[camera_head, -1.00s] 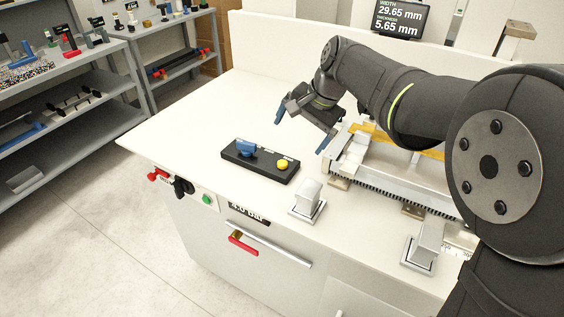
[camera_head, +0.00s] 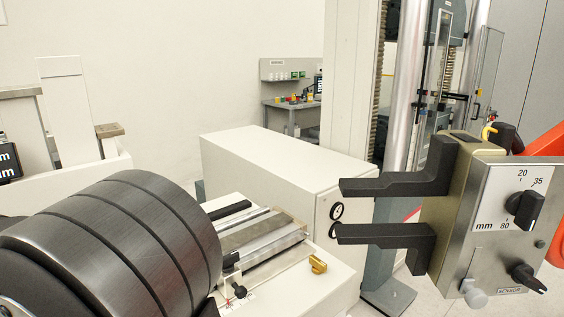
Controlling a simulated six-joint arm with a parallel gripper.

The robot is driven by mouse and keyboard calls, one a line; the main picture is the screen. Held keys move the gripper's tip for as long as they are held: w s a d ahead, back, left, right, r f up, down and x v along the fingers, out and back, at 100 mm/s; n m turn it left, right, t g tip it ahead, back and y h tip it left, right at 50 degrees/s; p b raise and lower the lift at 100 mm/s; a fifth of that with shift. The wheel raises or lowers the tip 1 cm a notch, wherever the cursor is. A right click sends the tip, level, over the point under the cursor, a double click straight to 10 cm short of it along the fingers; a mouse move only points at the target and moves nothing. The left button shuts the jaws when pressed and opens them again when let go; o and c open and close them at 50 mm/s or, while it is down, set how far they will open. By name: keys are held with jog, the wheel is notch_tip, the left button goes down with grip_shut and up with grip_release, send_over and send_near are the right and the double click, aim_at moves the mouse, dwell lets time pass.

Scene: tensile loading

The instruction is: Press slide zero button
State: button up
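No button marked as a slide zero button can be made out in this view. Below are a second black knob (camera_head: 528,278), a pale slider knob (camera_head: 475,293) and a small dark round part (camera_head: 540,244). Two black arms (camera_head: 395,184) reach left from the box. A display (camera_head: 8,160) showing "mm" is cut off at the left edge. My gripper is not in view.
A large dark ribbed cylinder (camera_head: 130,235) fills the lower left. Behind it is a flat metal fixture (camera_head: 255,240) with a brass-coloured part (camera_head: 318,264). A white cabinet (camera_head: 270,165) stands in the middle. Tall columns (camera_head: 405,80) rise at right, and a bench (camera_head: 292,105) stands far back.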

grip_shut()
dwell(1.3)
